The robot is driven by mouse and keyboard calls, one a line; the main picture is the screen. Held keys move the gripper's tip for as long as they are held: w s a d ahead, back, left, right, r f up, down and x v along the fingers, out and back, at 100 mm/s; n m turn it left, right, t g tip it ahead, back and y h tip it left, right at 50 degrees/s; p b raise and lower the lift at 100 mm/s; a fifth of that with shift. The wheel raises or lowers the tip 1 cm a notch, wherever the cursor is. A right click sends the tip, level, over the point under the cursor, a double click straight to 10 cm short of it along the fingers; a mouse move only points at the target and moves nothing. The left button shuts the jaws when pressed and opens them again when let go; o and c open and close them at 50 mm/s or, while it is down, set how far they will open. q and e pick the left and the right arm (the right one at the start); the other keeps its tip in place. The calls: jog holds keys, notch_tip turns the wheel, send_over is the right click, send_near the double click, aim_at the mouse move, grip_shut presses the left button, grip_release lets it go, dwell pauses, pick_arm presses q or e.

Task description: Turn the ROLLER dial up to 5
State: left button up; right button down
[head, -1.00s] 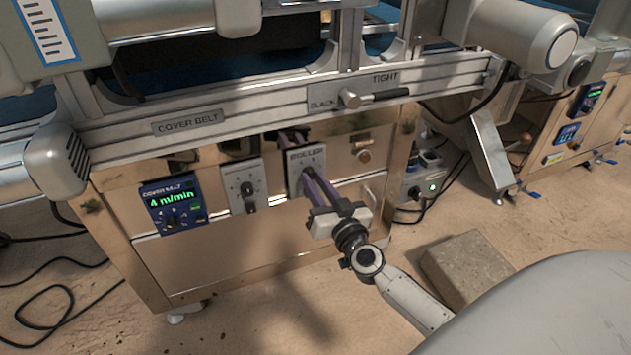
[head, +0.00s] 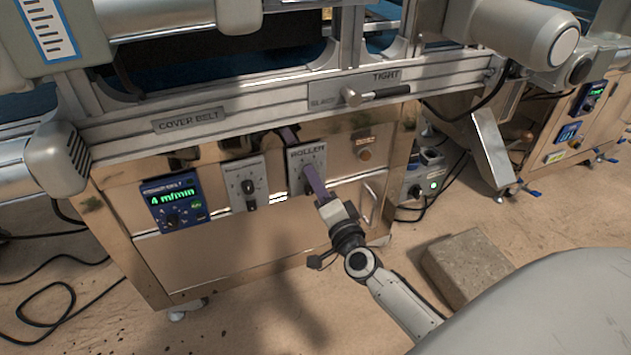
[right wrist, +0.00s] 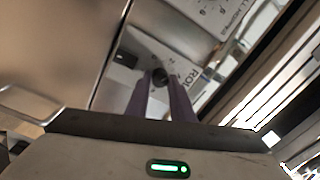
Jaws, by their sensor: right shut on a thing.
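The ROLLER panel (head: 307,155) is a grey plate on the front of the machine cabinet. My right gripper (head: 309,170) reaches it with long purple fingers. In the right wrist view the fingers (right wrist: 161,85) are shut on the black ROLLER dial (right wrist: 160,75), one on each side of it. The gripper is rolled well over, and the panel looks tilted in the right wrist view. In the head view the fingers hide the dial, and I cannot read its setting. My left gripper is not in view.
A similar dial panel (head: 245,185) stands just left of the ROLLER panel. Further left is a blue display (head: 172,203) reading 4 m/min. A SLACK/TIGHT lever (head: 375,96) sits on the rail above. A drawer handle (head: 370,203) is close to my right wrist.

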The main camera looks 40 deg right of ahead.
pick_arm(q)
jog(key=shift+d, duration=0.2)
pick_arm(e)
jog(key=m, duration=1.1)
jog(key=shift+a+h, duration=0.1)
jog(key=shift+h, duration=0.2)
jog(key=shift+m+g, duration=0.3)
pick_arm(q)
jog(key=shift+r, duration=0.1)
pick_arm(e)
jog(key=c, duration=1.5)
grip_release()
jog(key=shift+c, duration=0.2)
jog(key=shift+s, duration=0.1)
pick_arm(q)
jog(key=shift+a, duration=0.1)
pick_arm(e)
jog(key=v, duration=1)
